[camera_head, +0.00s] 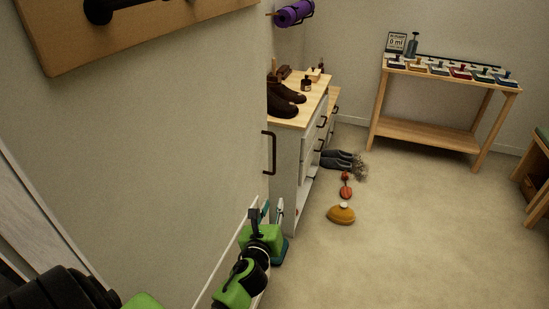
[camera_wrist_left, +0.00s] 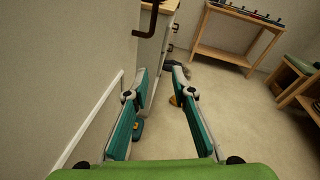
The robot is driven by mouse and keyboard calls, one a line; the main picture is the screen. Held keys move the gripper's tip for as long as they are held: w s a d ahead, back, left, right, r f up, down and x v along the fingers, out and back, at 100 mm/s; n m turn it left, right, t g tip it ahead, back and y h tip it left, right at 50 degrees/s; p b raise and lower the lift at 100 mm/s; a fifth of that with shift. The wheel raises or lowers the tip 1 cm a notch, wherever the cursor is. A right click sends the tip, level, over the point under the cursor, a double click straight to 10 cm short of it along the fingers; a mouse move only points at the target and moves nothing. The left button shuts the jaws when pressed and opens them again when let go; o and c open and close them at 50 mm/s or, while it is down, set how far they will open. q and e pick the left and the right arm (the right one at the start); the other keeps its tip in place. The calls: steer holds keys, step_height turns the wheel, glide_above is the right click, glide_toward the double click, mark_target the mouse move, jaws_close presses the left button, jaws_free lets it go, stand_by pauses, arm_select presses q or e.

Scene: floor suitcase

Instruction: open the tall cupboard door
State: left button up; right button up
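A dark bar handle (camera_head: 269,152) stands out at the edge of the large pale upright surface on the left. It also shows at the top of the left wrist view (camera_wrist_left: 152,18). The door face that it belongs to is seen nearly edge-on, so I cannot tell its outline; no open gap shows. My left gripper (camera_head: 266,211) is below the handle, near the pale surface and in front of the white cabinet. Its teal fingers are spread apart with nothing between them in the left wrist view (camera_wrist_left: 160,72). My right gripper is not in view.
A low white cabinet (camera_head: 286,165) with a wooden top carries dark shoes (camera_head: 285,100). Grey shoes (camera_head: 337,159), a red item (camera_head: 346,185) and an orange item (camera_head: 341,215) lie on the floor. A wooden table (camera_head: 430,135) stands at the back.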

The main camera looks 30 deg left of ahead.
mark_target(274, 156)
arm_select(q)
step_height(274, 156, up, 8)
steer(key=a+r+m+t+y, duration=0.1)
steer(key=a+m+y, duration=0.1)
steer(key=x, duration=1.3)
steer(key=shift+w+d+f, duration=0.1)
steer(key=shift+w+f, duration=0.2)
steer(key=shift+w, duration=0.15)
jaws_close()
